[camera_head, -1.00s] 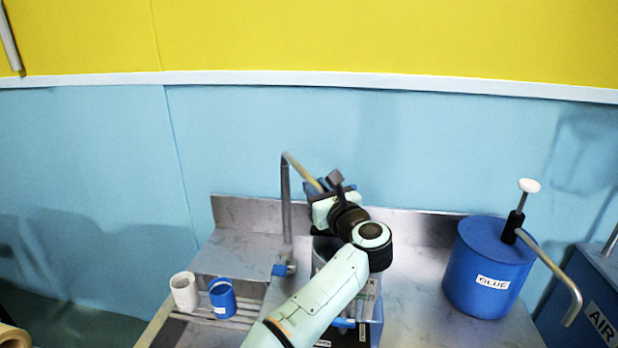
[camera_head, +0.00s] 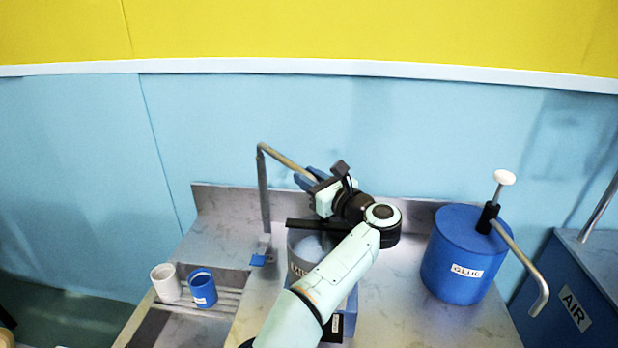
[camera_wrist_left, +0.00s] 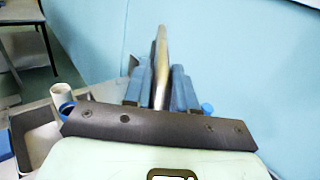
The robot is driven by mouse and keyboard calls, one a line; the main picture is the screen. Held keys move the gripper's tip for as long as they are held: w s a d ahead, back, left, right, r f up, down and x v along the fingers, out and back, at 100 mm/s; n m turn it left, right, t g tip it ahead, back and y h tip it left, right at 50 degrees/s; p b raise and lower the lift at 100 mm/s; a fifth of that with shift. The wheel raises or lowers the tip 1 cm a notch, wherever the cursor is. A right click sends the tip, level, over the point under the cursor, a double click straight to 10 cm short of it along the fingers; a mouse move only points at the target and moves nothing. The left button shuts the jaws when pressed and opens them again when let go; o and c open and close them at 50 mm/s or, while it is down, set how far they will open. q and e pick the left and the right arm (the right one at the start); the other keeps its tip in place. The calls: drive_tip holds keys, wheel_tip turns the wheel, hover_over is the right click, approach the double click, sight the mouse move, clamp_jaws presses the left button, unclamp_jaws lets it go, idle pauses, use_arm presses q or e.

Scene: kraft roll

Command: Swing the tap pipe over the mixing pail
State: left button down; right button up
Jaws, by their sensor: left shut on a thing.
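The tap has a grey upright post (camera_head: 264,195) and a brassy pipe (camera_head: 283,162) slanting from its top down to the right. My left gripper (camera_head: 308,179) is shut on the pipe near its outer end; its blue fingers hide the tip. In the left wrist view the pipe (camera_wrist_left: 160,60) runs between both blue fingers. My right gripper is out of view.
A blue GLUE drum (camera_head: 462,255) with a pump and bent spout (camera_head: 525,268) stands right. A white cup (camera_head: 166,283) and a blue cup (camera_head: 202,288) stand on the slatted rack at left. A blue AIR box (camera_head: 572,290) is far right. The wall is close behind.

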use_arm(q)
drive_tip(key=shift+d+r, duration=0.1)
drive_tip(key=c, duration=1)
unclamp_jaws()
drive_tip(key=shift+w, duration=0.1)
drive_tip(key=shift+w+d, duration=0.1)
drive_tip(key=shift+d, duration=0.05)
drive_tip(key=shift+s, duration=0.2)
drive_tip(key=shift+b+v, duration=1.45)
drive_tip(key=shift+v, duration=5.1)
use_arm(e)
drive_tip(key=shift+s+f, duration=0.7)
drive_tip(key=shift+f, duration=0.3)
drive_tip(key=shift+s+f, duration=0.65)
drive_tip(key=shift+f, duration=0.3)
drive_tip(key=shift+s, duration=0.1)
